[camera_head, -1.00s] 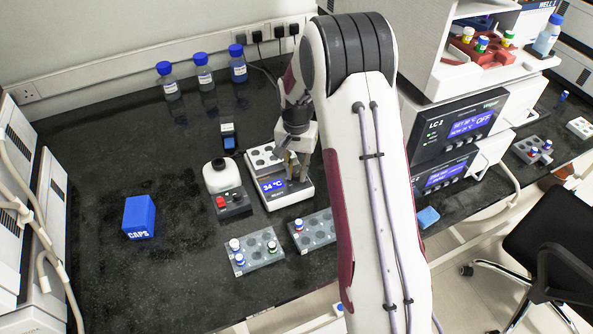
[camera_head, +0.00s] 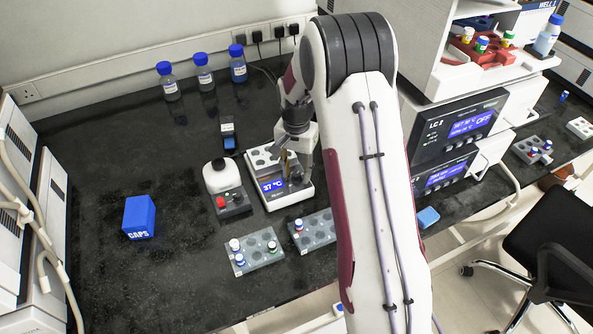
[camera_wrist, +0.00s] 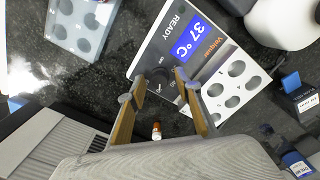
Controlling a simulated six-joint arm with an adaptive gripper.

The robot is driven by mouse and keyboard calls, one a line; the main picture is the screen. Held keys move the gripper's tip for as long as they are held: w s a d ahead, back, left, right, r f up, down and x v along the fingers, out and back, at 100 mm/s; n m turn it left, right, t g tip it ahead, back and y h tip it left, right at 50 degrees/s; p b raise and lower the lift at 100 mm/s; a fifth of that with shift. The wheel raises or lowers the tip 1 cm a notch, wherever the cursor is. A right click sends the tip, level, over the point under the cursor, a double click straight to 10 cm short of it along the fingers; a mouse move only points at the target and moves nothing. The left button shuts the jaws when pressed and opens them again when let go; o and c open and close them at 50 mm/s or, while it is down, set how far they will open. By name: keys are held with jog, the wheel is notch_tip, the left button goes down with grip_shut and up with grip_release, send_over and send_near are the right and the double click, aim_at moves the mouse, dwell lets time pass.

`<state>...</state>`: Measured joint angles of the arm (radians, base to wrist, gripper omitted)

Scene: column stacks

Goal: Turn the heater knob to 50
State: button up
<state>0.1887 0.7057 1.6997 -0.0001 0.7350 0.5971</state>
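The heater (camera_head: 290,197) is a white block with round wells and a blue display (camera_head: 272,185) reading 37 °C. The display also shows in the wrist view (camera_wrist: 186,38), with "READY" beside it. The dark round knob (camera_wrist: 158,78) is on the heater's grey panel near the display. My gripper (camera_wrist: 160,82) is over this panel, with its two tan fingers apart on either side of the knob. Gaps seem to show between fingers and knob; contact is not clear. In the head view my gripper (camera_head: 294,168) covers the knob.
A bottle on a small device (camera_head: 232,202) stands close left of the heater. Tube racks (camera_head: 262,253) (camera_head: 318,236) lie in front. A blue caps box (camera_head: 139,217) is farther left, with clear bench around it. Capped bottles (camera_head: 203,72) stand at the back.

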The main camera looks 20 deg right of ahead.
aim_at(297, 174)
jog(key=shift+r, duration=0.15)
jog(key=shift+r, duration=3.6)
jog(key=shift+s+n, duration=0.1)
jog(key=shift+n, duration=0.3)
jog(key=shift+s+a+f+n+g, duration=0.15)
jog(key=shift+s+f+n, duration=0.15)
jog(key=shift+s, duration=0.35)
jog(key=shift+s+a+f+n+g, duration=0.1)
jog(key=shift+s+f+n+g, duration=0.15)
jog(key=shift+s, duration=0.35)
jog(key=s+a+r+n+t, duration=0.2)
jog(key=s+a+r, duration=0.1)
jog(key=s+r, duration=0.4)
jog(key=s+a+r+n+t, duration=0.2)
jog(key=s+r, duration=0.5)
jog(key=s, duration=0.4)
jog(key=s+a+r+n+t, duration=0.2)
jog(key=s+a+r+n, duration=0.1)
jog(key=s+r, duration=0.4)
jog(key=shift+s+a, duration=0.8)
jog(key=shift+s, duration=0.65)
